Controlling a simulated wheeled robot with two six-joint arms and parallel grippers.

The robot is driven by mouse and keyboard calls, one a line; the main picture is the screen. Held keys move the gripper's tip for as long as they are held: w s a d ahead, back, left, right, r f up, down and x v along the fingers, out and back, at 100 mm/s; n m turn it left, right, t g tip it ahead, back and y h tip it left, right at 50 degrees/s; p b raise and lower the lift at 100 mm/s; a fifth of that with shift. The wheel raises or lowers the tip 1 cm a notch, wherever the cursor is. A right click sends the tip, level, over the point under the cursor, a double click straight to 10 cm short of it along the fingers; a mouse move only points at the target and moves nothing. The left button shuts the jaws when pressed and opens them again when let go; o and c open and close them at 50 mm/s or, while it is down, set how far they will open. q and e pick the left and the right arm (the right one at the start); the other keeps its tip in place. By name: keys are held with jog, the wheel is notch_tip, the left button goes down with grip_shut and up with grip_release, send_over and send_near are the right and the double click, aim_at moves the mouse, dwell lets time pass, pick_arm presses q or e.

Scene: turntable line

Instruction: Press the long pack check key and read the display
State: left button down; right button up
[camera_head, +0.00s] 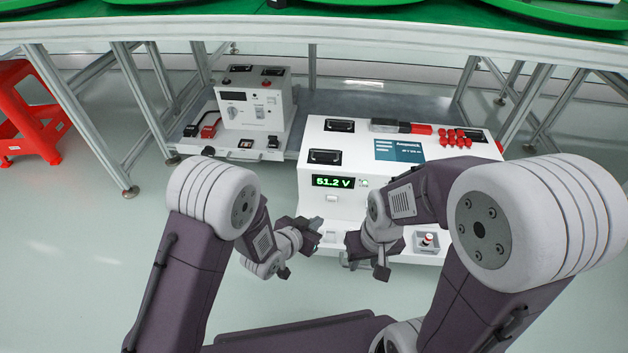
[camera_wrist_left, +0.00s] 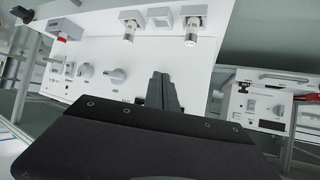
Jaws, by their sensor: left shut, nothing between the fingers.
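The large white tester (camera_head: 310,146) stands under the green-topped table. Its display (camera_head: 333,182) is lit and reads 51.2 V in green. A small pale key (camera_head: 331,198) sits just below the display; I cannot read any marking on it. My left gripper (camera_head: 314,224) is shut and empty, in front of the tester's lower front and below that key. In the left wrist view its closed fingers (camera_wrist_left: 161,90) point at a white panel (camera_wrist_left: 135,55) with knobs and sockets; I cannot tell whether they touch it. My right gripper (camera_head: 367,266) hangs before the tester's front, its jaws unclear.
A smaller white instrument (camera_head: 252,97) with red and black clips stands at the left. Red caps (camera_head: 453,138) and a blue label (camera_head: 400,151) are on the tester's top. A boxed red button (camera_head: 427,240) is at its lower right. A red stool (camera_head: 25,115) stands far left.

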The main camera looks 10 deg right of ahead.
aim_at(332, 200)
pick_arm(q)
jog(key=shift+m+g, duration=0.4)
jog(key=shift+g, duration=0.1)
jog(key=s, duration=0.1)
jog(key=s+d+f, duration=0.1)
jog(key=s+d, duration=0.1)
jog(key=shift+s+d+f, duration=0.2)
jog(key=shift+s+f, duration=0.2)
jog(key=w+d+p, duration=0.2)
jog(key=w, duration=0.6)
jog(key=shift+w+d, duration=0.2)
jog(key=shift+w, duration=0.1)
dwell(1.1)
